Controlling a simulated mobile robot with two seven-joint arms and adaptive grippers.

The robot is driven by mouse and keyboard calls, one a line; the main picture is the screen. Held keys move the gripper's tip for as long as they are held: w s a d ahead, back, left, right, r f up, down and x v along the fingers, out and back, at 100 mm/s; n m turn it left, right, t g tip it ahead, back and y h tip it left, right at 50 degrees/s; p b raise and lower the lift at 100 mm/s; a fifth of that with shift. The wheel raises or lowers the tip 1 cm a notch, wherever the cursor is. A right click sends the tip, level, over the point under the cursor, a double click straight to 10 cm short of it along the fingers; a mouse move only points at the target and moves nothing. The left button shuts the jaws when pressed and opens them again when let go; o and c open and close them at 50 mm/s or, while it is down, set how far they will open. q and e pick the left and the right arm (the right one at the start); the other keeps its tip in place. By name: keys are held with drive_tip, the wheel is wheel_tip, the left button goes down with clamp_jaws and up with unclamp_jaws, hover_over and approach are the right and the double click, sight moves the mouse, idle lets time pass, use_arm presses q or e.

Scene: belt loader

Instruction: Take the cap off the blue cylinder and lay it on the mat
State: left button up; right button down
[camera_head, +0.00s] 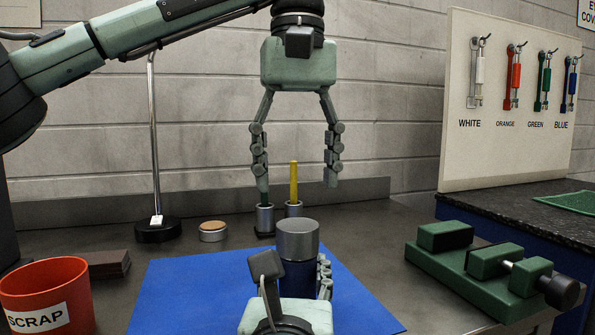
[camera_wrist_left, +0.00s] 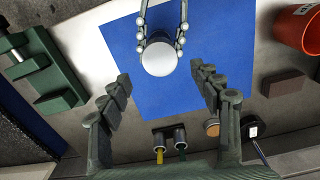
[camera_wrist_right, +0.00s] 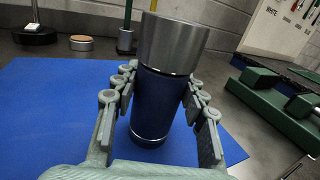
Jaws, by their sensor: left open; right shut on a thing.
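The blue cylinder (camera_wrist_right: 160,108) is upright over the blue mat (camera_head: 180,285), with its grey metal cap (camera_head: 297,240) on top. Whether its base touches the mat is hard to tell. My right gripper (camera_wrist_right: 160,98) is shut around the cylinder's body, below the cap, which stays clear of the fingers. My left gripper (camera_head: 297,188) is open and empty, pointing down, higher than the cap and apart from it. In the left wrist view the round cap top (camera_wrist_left: 158,60) lies just beyond the gap between the left fingertips.
Two small metal holders, one with a yellow rod (camera_head: 293,182), stand behind the mat. A red scrap bin (camera_head: 45,290) and brown block (camera_head: 108,263) are at left. A green vise (camera_head: 490,265) is at right. The mat's left part is bare.

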sight(297, 224)
use_arm(q)
drive_tip(key=m, duration=0.7)
drive_tip(key=shift+f+m, duration=0.2)
drive_tip(key=shift+m, duration=0.4)
wheel_tip(297, 224, down, 8)
drive_tip(key=shift+r, duration=0.2)
